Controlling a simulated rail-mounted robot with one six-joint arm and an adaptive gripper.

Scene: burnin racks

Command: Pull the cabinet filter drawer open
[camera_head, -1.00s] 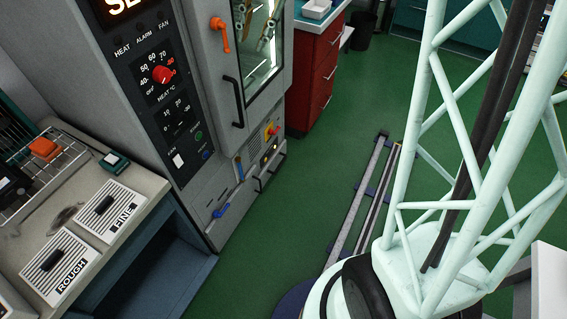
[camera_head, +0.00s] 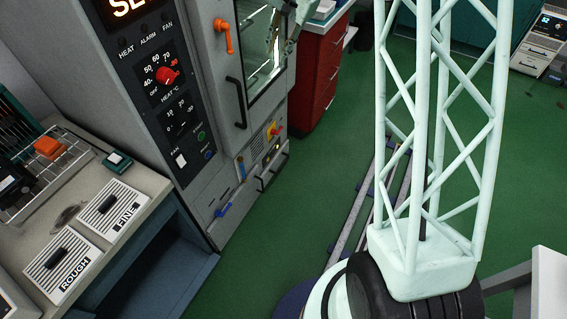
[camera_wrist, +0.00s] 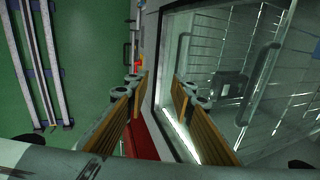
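The grey cabinet (camera_head: 203,70) stands at left of centre in the head view. Its lower front has small black handles (camera_head: 259,183) on low panels, and a blue lever (camera_head: 223,209); I cannot tell which panel is the filter drawer. My gripper (camera_wrist: 158,88) is open in the wrist view, its brown-padded fingers apart with nothing between them. It faces the cabinet's edge beside the glass door (camera_wrist: 215,60). In the head view part of my gripper shows at the door window's top, well above the low handles. The low handles are not clear in the wrist view.
An orange latch (camera_head: 223,36) and a black door handle (camera_head: 237,102) stick out from the cabinet. A red drawer unit (camera_head: 320,75) stands behind it. A bench (camera_head: 148,181) is at left. Green floor (camera_head: 285,205) is open in front, with rails (camera_head: 350,225) across it.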

